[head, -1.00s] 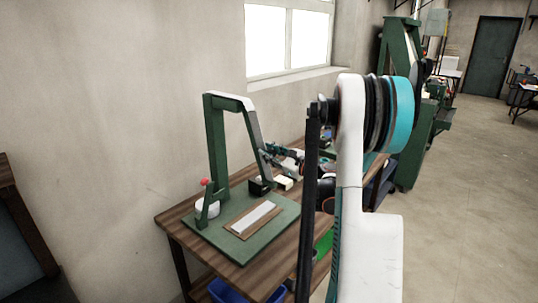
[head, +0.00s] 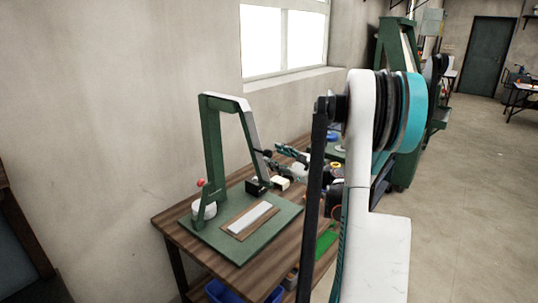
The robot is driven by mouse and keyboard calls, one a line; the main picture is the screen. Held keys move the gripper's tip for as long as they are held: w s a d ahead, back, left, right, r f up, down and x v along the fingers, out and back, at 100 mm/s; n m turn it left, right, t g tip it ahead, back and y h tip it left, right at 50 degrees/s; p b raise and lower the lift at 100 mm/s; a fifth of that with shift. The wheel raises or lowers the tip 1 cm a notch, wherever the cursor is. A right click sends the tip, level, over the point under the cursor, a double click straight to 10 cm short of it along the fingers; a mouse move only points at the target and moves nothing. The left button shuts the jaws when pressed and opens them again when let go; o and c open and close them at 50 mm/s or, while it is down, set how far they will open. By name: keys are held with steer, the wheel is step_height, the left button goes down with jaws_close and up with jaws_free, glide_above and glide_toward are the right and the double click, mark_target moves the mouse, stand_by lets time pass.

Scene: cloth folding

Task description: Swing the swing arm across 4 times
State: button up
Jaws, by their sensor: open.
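A green press stand with an upright post (head: 212,150) stands on a green base plate (head: 228,247) at the left of the wooden table. The swing arm (head: 250,130) runs from the top of the post to the right and slopes down, with a black block (head: 256,186) near its lower end. My gripper (head: 274,156) is just right of the swing arm's lower part. It is open and small in view; I cannot tell whether it touches the arm. My own arm hides part of the table behind it.
A white strip on a brown board (head: 249,219) lies on the base plate. A white round pot (head: 204,208) and a red knob (head: 201,183) are at its left. A cream block (head: 281,183) sits near the gripper. A blue bin (head: 232,291) is below the table edge.

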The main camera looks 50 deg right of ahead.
steer(key=s, duration=0.7)
steer(key=shift+s, duration=0.15)
steer(key=shift+d+f, duration=0.1)
